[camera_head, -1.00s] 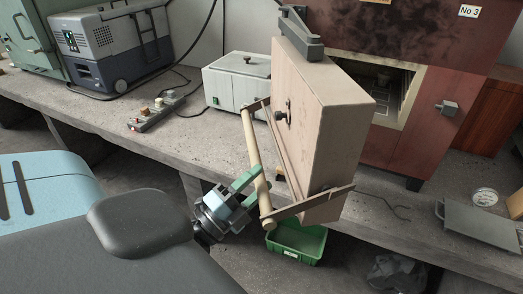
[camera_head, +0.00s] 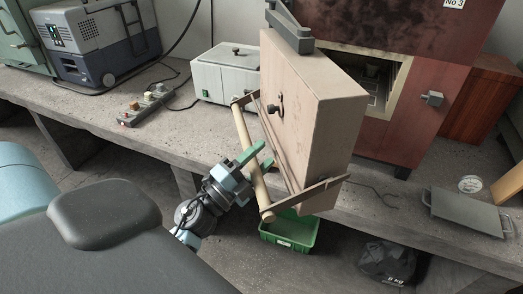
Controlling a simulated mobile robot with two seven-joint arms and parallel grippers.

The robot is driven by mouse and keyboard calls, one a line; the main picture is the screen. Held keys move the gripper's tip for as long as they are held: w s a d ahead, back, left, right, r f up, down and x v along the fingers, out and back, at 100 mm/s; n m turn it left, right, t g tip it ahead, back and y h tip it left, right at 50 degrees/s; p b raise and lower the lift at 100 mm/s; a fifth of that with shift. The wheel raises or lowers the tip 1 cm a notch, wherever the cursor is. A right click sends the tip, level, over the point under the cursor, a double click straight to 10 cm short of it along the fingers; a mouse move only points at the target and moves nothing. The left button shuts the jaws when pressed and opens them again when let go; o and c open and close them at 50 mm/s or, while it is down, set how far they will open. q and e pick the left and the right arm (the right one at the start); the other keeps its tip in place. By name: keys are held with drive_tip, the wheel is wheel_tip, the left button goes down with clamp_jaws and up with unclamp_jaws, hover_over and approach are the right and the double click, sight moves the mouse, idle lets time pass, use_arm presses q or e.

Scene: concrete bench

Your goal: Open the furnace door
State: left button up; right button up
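The furnace door (camera_head: 315,125) is a thick beige slab that stands open, swung out from the red-brown furnace (camera_head: 425,120). A dark opening (camera_head: 376,80) with a pale frame shows behind it. The door's handle is a pale round bar (camera_head: 243,130) on two dark metal brackets. My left gripper (camera_head: 258,158) has its green fingers spread at the bar's lower half, one on each side; they look wider apart than the bar. Whether a finger touches the bar is unclear. My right gripper is not in view.
A grey hinge arm (camera_head: 290,28) sits atop the door. A white box (camera_head: 225,78) and a switch strip (camera_head: 146,106) stand on the concrete bench left of the door. A green bin (camera_head: 290,232) is below. A grey tray (camera_head: 466,212) lies at the right.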

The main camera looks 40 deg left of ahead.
use_arm(q)
drive_tip(key=shift+w+r, duration=0.45)
drive_tip(key=shift+w, duration=0.25)
drive_tip(key=shift+c, duration=0.3)
clamp_jaws()
